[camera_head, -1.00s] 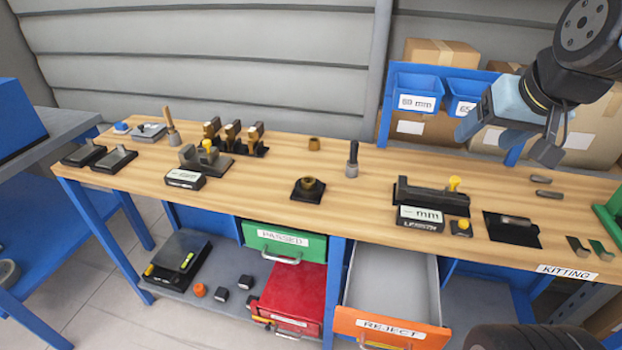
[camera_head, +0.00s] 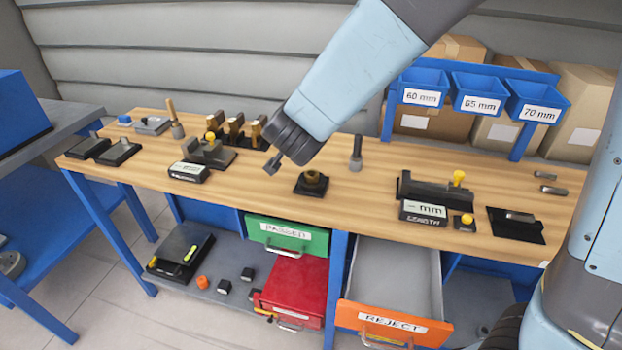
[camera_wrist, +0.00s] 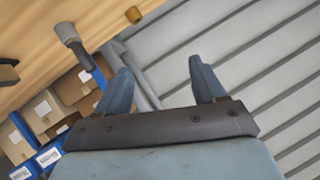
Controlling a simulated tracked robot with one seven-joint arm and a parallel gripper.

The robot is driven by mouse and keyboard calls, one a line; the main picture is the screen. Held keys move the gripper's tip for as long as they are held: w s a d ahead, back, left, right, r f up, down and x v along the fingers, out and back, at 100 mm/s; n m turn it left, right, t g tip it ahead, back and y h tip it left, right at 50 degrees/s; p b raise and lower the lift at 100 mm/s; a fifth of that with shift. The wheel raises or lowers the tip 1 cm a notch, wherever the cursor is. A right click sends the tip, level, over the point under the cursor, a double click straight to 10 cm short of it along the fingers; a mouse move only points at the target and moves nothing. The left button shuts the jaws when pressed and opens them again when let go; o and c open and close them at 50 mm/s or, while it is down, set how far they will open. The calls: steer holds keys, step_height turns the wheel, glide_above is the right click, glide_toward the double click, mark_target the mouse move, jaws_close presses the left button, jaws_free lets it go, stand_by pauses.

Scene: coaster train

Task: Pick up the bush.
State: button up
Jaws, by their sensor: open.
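A small brass-coloured cylinder, seemingly the bush (camera_wrist: 133,14), stands on the bare bench top at the top edge of the wrist view. My arm hides its spot in the head view. A brass-coloured ring-shaped piece (camera_head: 313,177) sits on a black square base near the bench's middle. I cannot be sure which one is the bush. My gripper (camera_wrist: 160,65) is open and empty, with bare wall between its fingers and the small cylinder beyond and apart from them.
A dark-handled tool (camera_head: 356,152) stands upright right of the ring piece; a length gauge (camera_head: 432,194) is farther right. Several brass-topped pieces (camera_head: 236,132) stand at the back left. Blue bins (camera_head: 478,92) hang at the back right. The reject drawer (camera_head: 385,325) is open below.

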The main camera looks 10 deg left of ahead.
steer(key=s+a+f+h, duration=0.2)
steer(key=s+f, duration=0.2)
steer(key=f, duration=0.1)
steer(key=t+h, duration=0.2)
steer(key=h, duration=0.3)
glide_toward(314, 172)
steer(key=shift+m, duration=0.3)
steer(key=x, duration=0.6)
steer(key=shift+w+f, duration=0.1)
steer(key=shift+w, duration=0.15)
steer(key=c, duration=1.2)
